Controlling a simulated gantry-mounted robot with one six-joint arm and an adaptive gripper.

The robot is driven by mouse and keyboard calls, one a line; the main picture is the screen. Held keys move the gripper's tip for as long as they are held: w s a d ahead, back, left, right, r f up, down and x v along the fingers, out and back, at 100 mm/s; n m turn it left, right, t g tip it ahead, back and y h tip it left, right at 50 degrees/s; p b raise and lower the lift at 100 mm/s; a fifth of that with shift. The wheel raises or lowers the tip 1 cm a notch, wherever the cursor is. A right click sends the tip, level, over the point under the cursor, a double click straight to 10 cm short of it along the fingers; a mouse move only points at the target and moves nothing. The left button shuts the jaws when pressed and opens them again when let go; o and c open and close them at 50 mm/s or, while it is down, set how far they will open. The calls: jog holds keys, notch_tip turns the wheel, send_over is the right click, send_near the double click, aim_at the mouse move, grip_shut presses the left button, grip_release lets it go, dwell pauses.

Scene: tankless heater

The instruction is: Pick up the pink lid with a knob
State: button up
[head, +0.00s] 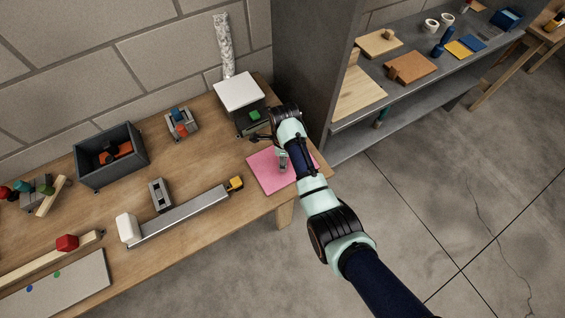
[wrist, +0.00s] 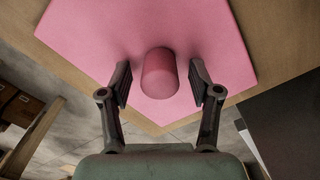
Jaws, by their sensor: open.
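The pink lid (head: 268,173) is a flat square plate lying on the wooden table near its front right corner. My arm covers part of it in the head view. In the wrist view the pink lid (wrist: 115,40) shows a rounded pink knob (wrist: 159,73) standing on it. My gripper (wrist: 160,82) is open, with one finger on each side of the knob. There is a visible gap between each finger and the knob. In the head view my gripper (head: 282,160) is over the lid, and the knob is hard to make out there.
A white-topped box (head: 239,90) with a metal pipe (head: 224,45) stands behind the lid. A long grey bar with a yellow end (head: 236,184) lies to the left. A dark crate (head: 110,170) is further left. A grey shelf unit (head: 310,75) rises on the right.

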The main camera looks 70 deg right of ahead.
grip_shut()
dwell(0.3)
notch_tip(320, 180, up, 20)
jog(key=p, duration=1)
